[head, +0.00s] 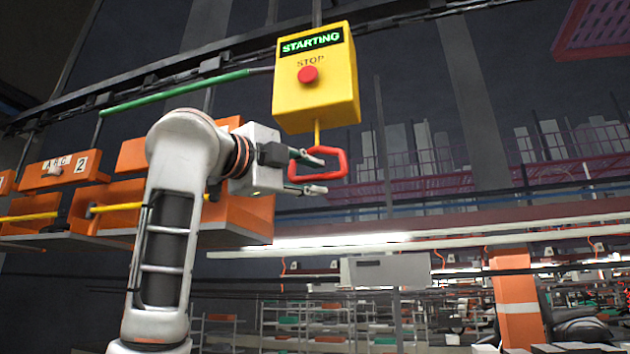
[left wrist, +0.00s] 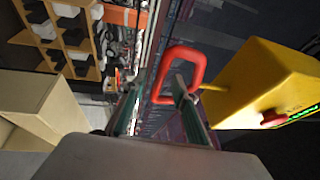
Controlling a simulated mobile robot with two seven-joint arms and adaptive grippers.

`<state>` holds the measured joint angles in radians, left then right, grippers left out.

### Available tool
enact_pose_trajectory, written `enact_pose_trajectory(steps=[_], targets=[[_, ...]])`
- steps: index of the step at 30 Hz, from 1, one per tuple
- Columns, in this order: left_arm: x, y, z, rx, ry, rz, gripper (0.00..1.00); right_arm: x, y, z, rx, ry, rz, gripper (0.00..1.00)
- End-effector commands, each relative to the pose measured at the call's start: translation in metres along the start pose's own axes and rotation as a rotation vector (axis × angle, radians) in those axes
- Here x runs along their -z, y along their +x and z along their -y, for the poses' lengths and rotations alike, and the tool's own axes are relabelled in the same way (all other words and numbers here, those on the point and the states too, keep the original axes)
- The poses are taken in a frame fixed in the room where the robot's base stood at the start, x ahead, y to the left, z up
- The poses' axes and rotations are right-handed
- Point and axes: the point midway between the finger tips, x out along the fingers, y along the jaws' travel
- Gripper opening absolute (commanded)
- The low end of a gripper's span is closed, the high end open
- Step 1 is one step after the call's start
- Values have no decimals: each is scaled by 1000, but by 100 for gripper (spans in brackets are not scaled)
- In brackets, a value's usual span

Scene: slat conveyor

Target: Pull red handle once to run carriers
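The red handle (head: 342,161) is a loop hanging on a yellow rod under the yellow control box (head: 317,95). The box has a lit green "STARTING" sign and a red STOP button (head: 308,74). My left gripper (head: 318,175) is open at the handle, one finger above the loop's lower bar and one below it. In the left wrist view the red handle (left wrist: 166,62) lies at the fingertips, and one finger seems to reach into the loop. I cannot tell whether either finger touches it. My right gripper is not in view.
Orange carriers (head: 70,170) hang at the left under an overhead rail. A green bar (head: 170,93) runs to the yellow box. Shelving and racks stand far below. In the left wrist view, a wooden shelf (left wrist: 98,40) and cardboard boxes (left wrist: 35,110) show at the left.

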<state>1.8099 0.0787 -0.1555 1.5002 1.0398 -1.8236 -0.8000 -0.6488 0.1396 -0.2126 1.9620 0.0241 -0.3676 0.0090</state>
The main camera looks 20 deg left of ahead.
Motion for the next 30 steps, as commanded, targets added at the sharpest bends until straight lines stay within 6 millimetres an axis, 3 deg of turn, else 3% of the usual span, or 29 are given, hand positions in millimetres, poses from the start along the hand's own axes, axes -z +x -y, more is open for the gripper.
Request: enact_pose_trajectory(steps=[18, 30], targets=[[-1, -67, -3, 0, 1, 2, 28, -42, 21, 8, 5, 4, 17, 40], [0, -79, -1, -1, 1, 1, 28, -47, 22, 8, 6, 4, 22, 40]])
